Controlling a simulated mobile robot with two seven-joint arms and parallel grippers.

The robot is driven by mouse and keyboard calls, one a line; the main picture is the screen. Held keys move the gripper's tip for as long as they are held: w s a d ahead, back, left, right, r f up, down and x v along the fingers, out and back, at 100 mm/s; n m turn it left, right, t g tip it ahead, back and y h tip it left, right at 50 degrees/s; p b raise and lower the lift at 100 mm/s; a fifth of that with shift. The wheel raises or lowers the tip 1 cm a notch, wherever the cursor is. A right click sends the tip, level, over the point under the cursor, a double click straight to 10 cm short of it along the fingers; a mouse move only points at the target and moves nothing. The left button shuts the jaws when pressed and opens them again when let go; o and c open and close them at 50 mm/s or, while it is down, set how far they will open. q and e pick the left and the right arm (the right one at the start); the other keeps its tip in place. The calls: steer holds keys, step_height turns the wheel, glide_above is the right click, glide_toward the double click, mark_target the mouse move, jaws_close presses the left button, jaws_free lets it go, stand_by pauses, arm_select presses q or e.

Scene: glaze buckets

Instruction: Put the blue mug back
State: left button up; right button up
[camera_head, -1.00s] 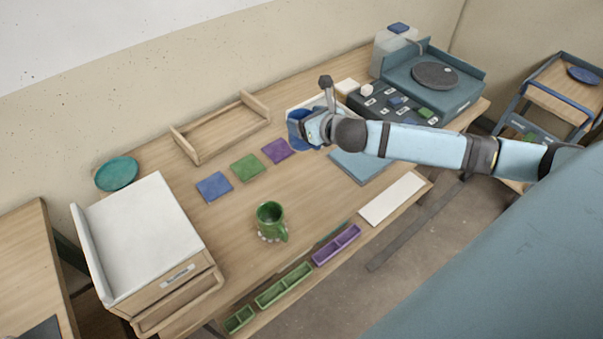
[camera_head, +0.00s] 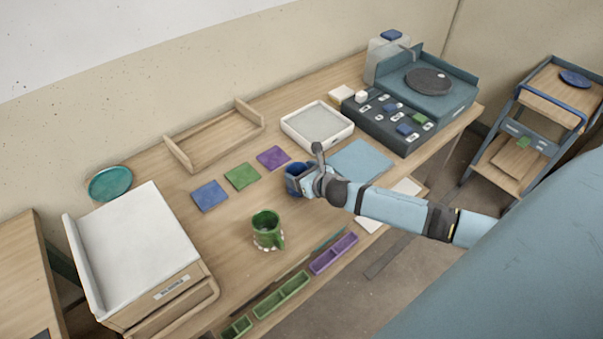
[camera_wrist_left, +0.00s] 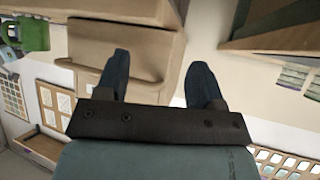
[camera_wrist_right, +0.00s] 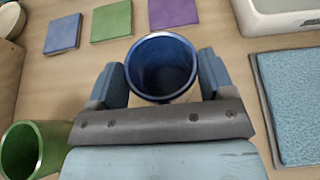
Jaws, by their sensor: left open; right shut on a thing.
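The blue mug (camera_head: 295,180) is in my right gripper (camera_head: 306,182), over the middle of the table, right of the green mug. In the right wrist view the blue mug (camera_wrist_right: 162,66) sits between the two fingers, its open top facing the camera and its inside empty. I cannot tell if its base touches the table. A blue square (camera_head: 210,195), a green square (camera_head: 242,176) and a purple square (camera_head: 273,158) lie in a row on the table. My left gripper (camera_wrist_left: 158,85) is open and empty in the left wrist view, away from the table.
A green mug (camera_head: 267,230) stands left of my right gripper. A light-blue mat (camera_head: 362,162) lies to the right, with a white-rimmed tray (camera_head: 318,127) behind. A wooden rack (camera_head: 215,140) stands at the back. A white-topped drawer unit (camera_head: 135,250) is at left.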

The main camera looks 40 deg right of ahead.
steer(key=shift+f, duration=0.15)
steer(key=o, duration=1.4)
steer(key=shift+r, duration=0.3)
steer(key=a+v, duration=0.1)
steer(key=v, duration=1)
steer(key=s+a+f+m, duration=0.3)
steer(key=s+a+m, duration=0.2)
steer(key=m, duration=0.6)
steer(key=s+a+f+m+g+y, duration=0.1)
steer(key=s+a+f+m, duration=0.2)
steer(key=m, duration=0.8)
steer(key=s+a+f+m+g+y, duration=0.1)
steer(key=s+a+f+m, duration=0.2)
steer(key=s+a+m, duration=0.4)
steer(key=shift+s+a+f+m+b, duration=0.3)
steer(key=shift+a+m, duration=0.8)
steer(key=shift+m, duration=1.3)
